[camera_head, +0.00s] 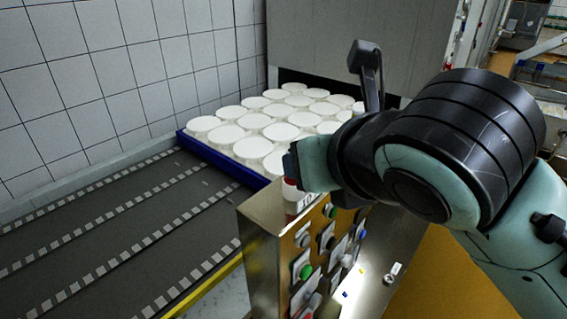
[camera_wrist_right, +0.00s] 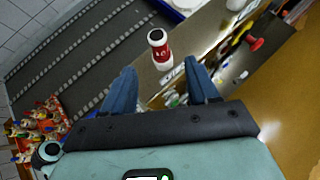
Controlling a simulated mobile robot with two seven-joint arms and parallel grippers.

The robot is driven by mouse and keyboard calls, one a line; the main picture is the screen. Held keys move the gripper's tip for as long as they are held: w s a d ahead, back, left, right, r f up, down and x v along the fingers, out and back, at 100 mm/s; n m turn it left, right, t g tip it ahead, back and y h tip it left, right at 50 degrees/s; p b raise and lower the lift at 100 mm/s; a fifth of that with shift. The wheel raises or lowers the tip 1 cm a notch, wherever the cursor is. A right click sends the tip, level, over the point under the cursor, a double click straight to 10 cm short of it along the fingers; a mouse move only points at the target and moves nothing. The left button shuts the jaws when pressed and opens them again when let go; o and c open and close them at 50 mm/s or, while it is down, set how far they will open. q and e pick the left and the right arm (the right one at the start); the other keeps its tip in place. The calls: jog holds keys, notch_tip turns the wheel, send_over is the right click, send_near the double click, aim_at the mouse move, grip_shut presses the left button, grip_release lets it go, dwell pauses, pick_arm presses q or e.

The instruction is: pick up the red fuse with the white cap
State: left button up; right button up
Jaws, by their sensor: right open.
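The red fuse with the white cap (camera_wrist_right: 162,50) stands on the metal top of the control box (camera_head: 262,213). In the right wrist view it is upright, with a red label band and white ends, beyond and between the tips of my fingers. In the head view only part of the fuse (camera_head: 292,190) shows beneath my right gripper (camera_head: 292,166), which hides the rest. My right gripper (camera_wrist_right: 159,70) is open and empty, with its blue fingers apart and the fuse ahead of them. My left gripper is not in view.
The control box front carries several buttons and switches, including a green button (camera_head: 306,271). Behind it a blue tray (camera_head: 222,165) holds rows of white moulds on a dark conveyor (camera_head: 110,245). A black lever (camera_head: 368,70) rises behind my right arm. Several colourful figures (camera_wrist_right: 38,125) show at left in the wrist view.

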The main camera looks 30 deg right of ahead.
jog(key=b+x, duration=0.1)
jog(key=x, duration=0.6)
jog(key=shift+s+f, duration=0.2)
jog(key=x, duration=0.5)
jog(key=shift+w+r, duration=0.2)
jog(key=shift+w, duration=0.25)
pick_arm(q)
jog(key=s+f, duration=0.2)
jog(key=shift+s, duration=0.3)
pick_arm(e)
jog(key=shift+s, duration=0.1)
jog(key=c, duration=1)
jog(key=shift+c, duration=0.2)
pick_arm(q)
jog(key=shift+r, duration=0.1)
pick_arm(e)
jog(key=shift+r, duration=0.15)
